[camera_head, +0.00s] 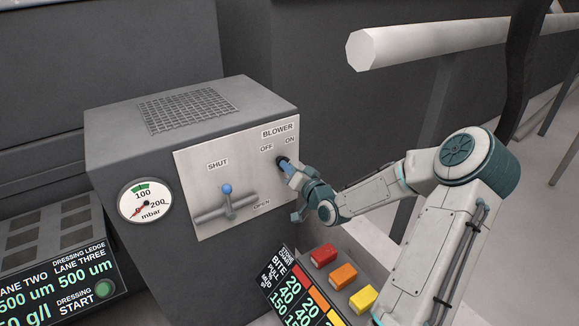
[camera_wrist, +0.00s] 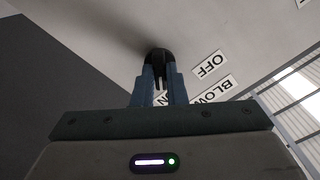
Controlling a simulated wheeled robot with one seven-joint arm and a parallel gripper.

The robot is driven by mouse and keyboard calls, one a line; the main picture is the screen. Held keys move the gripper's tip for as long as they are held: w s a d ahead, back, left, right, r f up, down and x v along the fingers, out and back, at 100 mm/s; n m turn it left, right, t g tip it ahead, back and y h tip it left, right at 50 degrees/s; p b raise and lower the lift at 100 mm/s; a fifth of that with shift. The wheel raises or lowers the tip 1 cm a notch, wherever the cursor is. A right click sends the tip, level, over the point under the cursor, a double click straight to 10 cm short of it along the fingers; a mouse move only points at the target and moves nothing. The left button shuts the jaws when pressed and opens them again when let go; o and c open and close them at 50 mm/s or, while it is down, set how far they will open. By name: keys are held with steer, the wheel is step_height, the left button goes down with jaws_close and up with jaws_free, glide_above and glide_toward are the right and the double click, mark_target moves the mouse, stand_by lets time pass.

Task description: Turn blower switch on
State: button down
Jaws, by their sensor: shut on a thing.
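The blower switch is a small dark knob (camera_head: 282,161) below the BLOWER label (camera_head: 278,131), between the OFF and ON marks on the pale panel of a grey box. My gripper (camera_head: 287,167) reaches it from the right, its fingers at the knob. In the wrist view my gripper (camera_wrist: 159,70) has both blue fingers shut on the black knob (camera_wrist: 157,53). The OFF mark (camera_wrist: 210,65) lies to the right of the fingers, and the ON mark is partly hidden behind them. The fingers cover much of the knob, so I cannot tell which way it points.
A round gauge (camera_head: 145,202) is further left. Red, orange and yellow buttons (camera_head: 343,275) sit below my arm. A pale rail (camera_head: 440,42) crosses the upper right.

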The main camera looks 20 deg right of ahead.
steer(key=shift+f, duration=0.1)
stand_by(0.4)
steer(key=c, duration=1.5)
jaws_free()
steer(key=shift+o, duration=0.2)
steer(key=s+d, duration=0.2)
steer(key=s, duration=1.1)
steer(key=shift+s+d, duration=0.25)
steer(key=shift+s, duration=0.05)
